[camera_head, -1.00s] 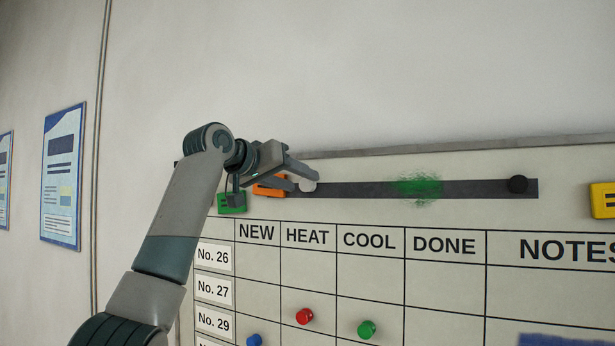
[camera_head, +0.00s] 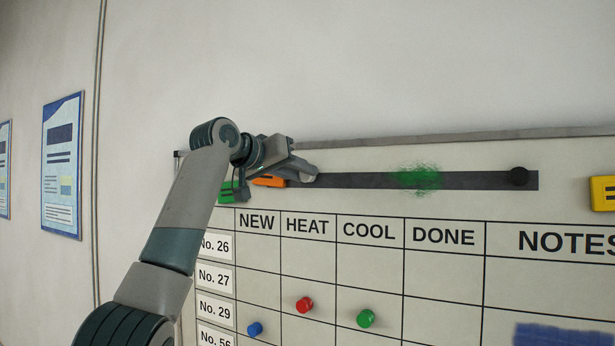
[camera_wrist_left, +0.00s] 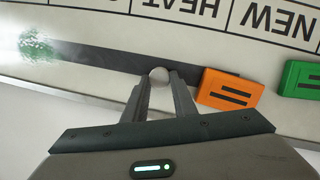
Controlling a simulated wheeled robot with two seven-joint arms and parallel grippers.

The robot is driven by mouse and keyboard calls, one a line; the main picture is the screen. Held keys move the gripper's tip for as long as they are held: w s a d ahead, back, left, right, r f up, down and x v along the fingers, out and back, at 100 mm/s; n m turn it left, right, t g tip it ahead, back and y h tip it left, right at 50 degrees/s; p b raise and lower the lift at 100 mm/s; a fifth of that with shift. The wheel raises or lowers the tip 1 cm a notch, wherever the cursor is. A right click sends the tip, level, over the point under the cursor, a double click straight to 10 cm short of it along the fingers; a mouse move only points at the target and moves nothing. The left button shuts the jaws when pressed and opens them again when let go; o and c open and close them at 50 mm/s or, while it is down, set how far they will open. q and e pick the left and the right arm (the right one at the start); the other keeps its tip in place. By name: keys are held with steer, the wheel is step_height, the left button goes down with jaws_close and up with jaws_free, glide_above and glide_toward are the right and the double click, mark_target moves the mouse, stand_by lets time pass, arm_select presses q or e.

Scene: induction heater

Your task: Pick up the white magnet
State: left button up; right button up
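My right gripper is not in view.
An orange block (camera_wrist_left: 231,88) is close beside one finger, with a green block (camera_wrist_left: 302,79) beyond it. A black magnet (camera_head: 519,176) is at the strip's right end. Red (camera_head: 304,305), green (camera_head: 366,318) and blue (camera_head: 254,329) magnets are lower on the board.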

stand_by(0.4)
arm_select(q)
steer(key=r, duration=0.1)
steer(key=r+b, duration=0.1)
steer(key=r, duration=0.1)
steer(key=r+b, duration=0.1)
steer(key=r, duration=0.1)
steer(key=shift+s, duration=0.3)
steer(key=shift+w+a+r, duration=0.1)
steer(key=shift+r, duration=0.9)
steer(key=s+a+b, duration=0.5)
steer(key=s+b, duration=0.1)
steer(key=s, duration=0.2)
steer(key=s+a+b, duration=0.4)
steer(key=s+b, duration=0.3)
steer(key=s, duration=0.2)
steer(key=shift+a, duration=0.35)
